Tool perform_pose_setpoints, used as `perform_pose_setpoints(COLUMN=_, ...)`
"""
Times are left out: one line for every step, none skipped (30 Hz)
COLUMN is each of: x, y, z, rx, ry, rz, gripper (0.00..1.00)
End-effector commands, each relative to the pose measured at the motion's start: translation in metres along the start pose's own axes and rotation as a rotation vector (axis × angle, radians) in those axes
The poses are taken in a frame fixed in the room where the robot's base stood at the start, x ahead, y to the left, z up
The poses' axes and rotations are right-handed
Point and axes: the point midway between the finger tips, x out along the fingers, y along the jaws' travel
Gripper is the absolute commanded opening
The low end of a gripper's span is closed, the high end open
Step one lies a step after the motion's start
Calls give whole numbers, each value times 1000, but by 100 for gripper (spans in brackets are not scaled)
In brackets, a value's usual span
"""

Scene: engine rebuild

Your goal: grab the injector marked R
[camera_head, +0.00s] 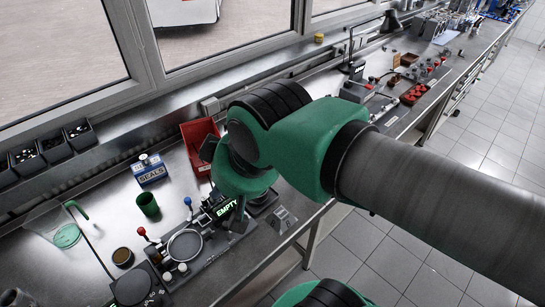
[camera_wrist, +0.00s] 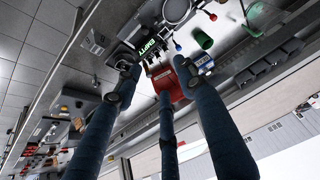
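I cannot make out an injector marked R in either view; no letter R is readable. My gripper (camera_wrist: 158,74) shows in the wrist view as long dark blue fingers spread wide apart, with nothing visible between them. Past the fingertips are a device with a green "EMPTY" display (camera_wrist: 155,47) and a red bin (camera_wrist: 181,78). In the head view my green arm hangs over the bench and mostly hides the gripper. The "EMPTY" display (camera_head: 226,209) and the red bin (camera_head: 199,139) show just left of the arm's end.
A blue SEALS box (camera_head: 150,171), a green cup (camera_head: 147,205) and a device with a round plate (camera_head: 185,246) stand on the bench left of my arm. Dark parts bins (camera_head: 53,146) line the window side. Red parts (camera_head: 417,93) lie farther along the bench.

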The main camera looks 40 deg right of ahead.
Motion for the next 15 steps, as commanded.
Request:
perform_pose_setpoints(x=0, y=0, z=0, rx=0, ry=0, rz=0, gripper=40)
perform_pose_setpoints(x=0, y=0, z=0, rx=0, ry=0, rz=0, gripper=40)
perform_pose_setpoints(x=0, y=0, z=0, rx=0, ry=0, rz=0, gripper=40)
perform_pose_setpoints(x=0, y=0, z=0, rx=0, ry=0, rz=0, gripper=40)
perform_pose_setpoints(x=0, y=1, z=-1, rx=0, ry=-1, rz=1, gripper=40)
perform_pose_setpoints(x=1, y=1, z=-2, rx=0, ry=-3, rz=2, gripper=40)
perform_pose_setpoints(x=1, y=2, z=-3, rx=0, ry=-5, rz=4, gripper=40)
perform_pose_setpoints(x=2, y=3, z=-4, rx=0, ry=-7, rz=5, gripper=40)
perform_pose_setpoints(x=3, y=5, z=-7, rx=0, ry=-12, rz=8, gripper=40)
perform_pose_setpoints(x=5, y=7, z=-9, rx=0, ry=-17, rz=11, gripper=40)
perform_pose_setpoints(x=7, y=10, z=-11, rx=0, ry=-23, rz=14, gripper=40)
perform_pose_setpoints(x=10, y=13, z=-15, rx=0, ry=-31, rz=19, gripper=40)
perform_pose_setpoints(x=12, y=17, z=-18, rx=-1, ry=-38, rz=23, gripper=40)
perform_pose_setpoints(x=14, y=20, z=-22, rx=-1, ry=-46, rz=27, gripper=40)
perform_pose_setpoints(x=18, y=26, z=-27, rx=-2, ry=-57, rz=33, gripper=40)
